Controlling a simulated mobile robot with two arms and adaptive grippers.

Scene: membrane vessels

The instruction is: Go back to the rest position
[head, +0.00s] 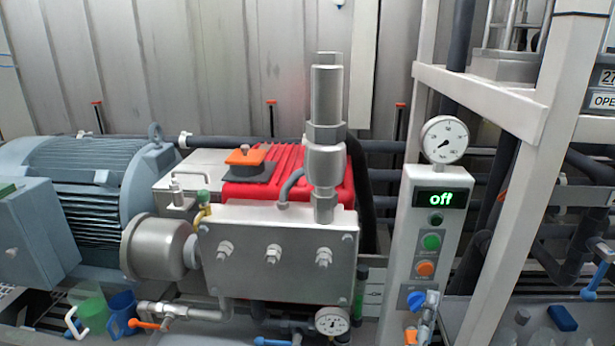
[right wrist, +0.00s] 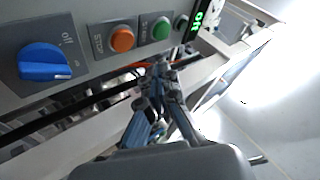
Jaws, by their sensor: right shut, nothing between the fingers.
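My right gripper (head: 430,300) is low in the head view, in front of the lower part of the white control panel (head: 399,250), close to its blue knob (head: 416,299). In the right wrist view the right gripper (right wrist: 162,75) has its fingers together, with nothing between them. The blue knob (right wrist: 45,61) is left of the fingers there, apart from them. The orange button (right wrist: 121,40) and green button (right wrist: 161,29) are above them. The panel's display (head: 441,199) reads "off" in green. My left gripper is not in view.
A pump with a red housing (head: 335,190) and steel block stands left of the panel, beside a blue-grey motor (head: 85,185). A white frame post (head: 512,205) rises right of the panel. A pressure gauge (head: 444,139) sits on top of the panel.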

